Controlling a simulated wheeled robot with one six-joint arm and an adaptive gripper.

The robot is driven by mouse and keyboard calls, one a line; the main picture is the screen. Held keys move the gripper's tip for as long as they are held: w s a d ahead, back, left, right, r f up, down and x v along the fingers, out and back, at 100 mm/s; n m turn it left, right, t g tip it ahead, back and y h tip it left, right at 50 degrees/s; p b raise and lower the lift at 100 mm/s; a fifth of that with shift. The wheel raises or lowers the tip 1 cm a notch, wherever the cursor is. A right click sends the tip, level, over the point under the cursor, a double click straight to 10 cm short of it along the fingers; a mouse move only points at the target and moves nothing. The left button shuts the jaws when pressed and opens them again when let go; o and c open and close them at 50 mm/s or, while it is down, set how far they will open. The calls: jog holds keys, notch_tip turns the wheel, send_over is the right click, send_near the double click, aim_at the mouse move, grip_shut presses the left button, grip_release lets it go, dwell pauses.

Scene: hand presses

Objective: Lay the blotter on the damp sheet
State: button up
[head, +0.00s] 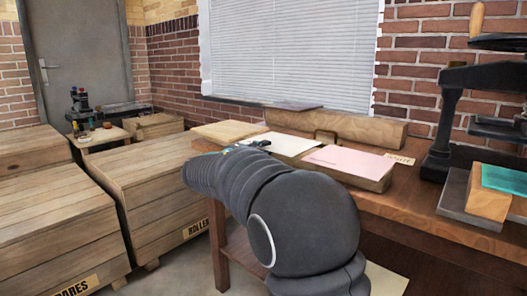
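A pink sheet (345,161), possibly the blotter, lies flat on a wooden block on the bench. A white sheet (287,144) lies left of it. A teal sheet (506,178) lies on a wooden board by the press at the right edge. I cannot tell which sheet is damp. My gripper (247,146) shows only as a small dark and teal bit past my arm, near the left edge of the white sheet. My arm hides most of it, so its fingers and anything in them cannot be seen.
A black hand press (452,115) stands on the bench (420,210) at right. A tan stack (228,132) lies at the bench's left end. A long wooden block (370,128) stands at the back. Wooden crates (150,185) fill the left, with a narrow floor gap between them and the bench.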

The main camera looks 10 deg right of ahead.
grip_shut()
notch_tip(320, 180, up, 3)
jog(key=shift+r+p, duration=0.1)
jog(key=shift+p, duration=0.35)
jog(key=r+b+v, duration=0.1)
jog(key=r+v, duration=0.2)
jog(key=v, duration=1.9)
jog(key=shift+b, duration=0.4)
dwell(0.8)
